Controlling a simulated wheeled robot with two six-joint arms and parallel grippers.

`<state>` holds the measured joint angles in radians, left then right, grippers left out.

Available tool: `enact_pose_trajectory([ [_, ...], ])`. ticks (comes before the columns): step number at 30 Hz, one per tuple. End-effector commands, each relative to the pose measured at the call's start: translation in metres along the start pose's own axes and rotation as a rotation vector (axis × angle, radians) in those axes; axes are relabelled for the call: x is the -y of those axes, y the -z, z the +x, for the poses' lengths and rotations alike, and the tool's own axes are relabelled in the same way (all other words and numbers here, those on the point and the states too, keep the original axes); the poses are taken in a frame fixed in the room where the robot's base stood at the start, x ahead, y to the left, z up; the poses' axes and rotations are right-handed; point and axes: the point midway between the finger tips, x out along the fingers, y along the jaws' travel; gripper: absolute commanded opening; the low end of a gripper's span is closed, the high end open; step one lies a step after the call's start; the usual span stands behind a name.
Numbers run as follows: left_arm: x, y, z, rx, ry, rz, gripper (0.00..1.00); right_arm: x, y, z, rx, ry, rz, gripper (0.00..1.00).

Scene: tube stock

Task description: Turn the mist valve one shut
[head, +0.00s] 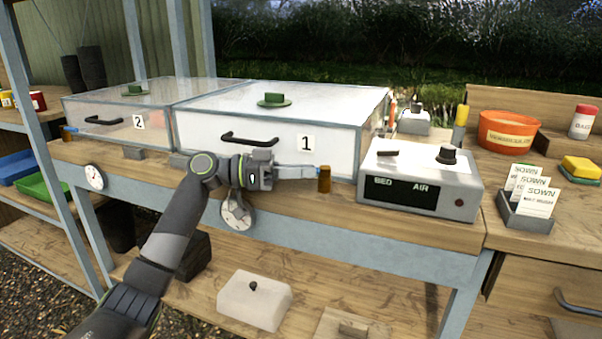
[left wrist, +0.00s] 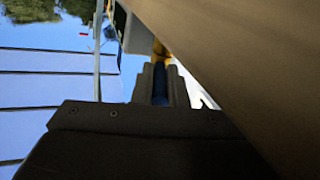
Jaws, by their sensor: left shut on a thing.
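The mist valve one is a small brass-brown body (head: 324,182) at the front right corner of the case marked 1, beside the control box. A bit of its blue lever shows at my left gripper's fingertips. My left gripper (head: 313,172) reaches in from the left, level along the front of the case, and is shut on the blue lever. In the left wrist view the blue lever (left wrist: 160,88) lies between the two fingers, with the yellow-brass valve part (left wrist: 160,48) just beyond. The fingers hide most of the lever. My right gripper is not in view.
The clear-lidded case 1 (head: 268,145) stands behind my gripper, with case 2 (head: 100,122) to its left. The control box (head: 420,178) marked BED and AIR is close on the right. A round dial (head: 238,215) hangs below my wrist. A second blue lever (head: 70,129) is far left.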

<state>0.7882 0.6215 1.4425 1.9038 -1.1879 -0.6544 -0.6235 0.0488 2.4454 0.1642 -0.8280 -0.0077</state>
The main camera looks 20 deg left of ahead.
Motion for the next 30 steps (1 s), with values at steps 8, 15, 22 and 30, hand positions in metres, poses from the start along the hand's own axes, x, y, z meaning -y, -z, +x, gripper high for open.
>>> enact_pose_trajectory([
  [8, 0.0002, 0.0004, -0.0001, 0.000, -0.001, 0.001, 0.00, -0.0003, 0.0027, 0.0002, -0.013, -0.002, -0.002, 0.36],
  [15, 0.0002, 0.0003, 0.0000, 0.000, 0.000, 0.001, 0.23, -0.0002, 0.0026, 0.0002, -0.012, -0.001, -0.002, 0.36],
  [22, 0.0002, 0.0002, 0.0000, 0.000, -0.001, 0.000, 0.34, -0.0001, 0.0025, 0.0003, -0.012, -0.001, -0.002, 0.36],
  [30, 0.0010, -0.0006, -0.0099, 0.003, 0.003, 0.001, 0.34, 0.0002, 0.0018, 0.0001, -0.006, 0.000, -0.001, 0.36],
])
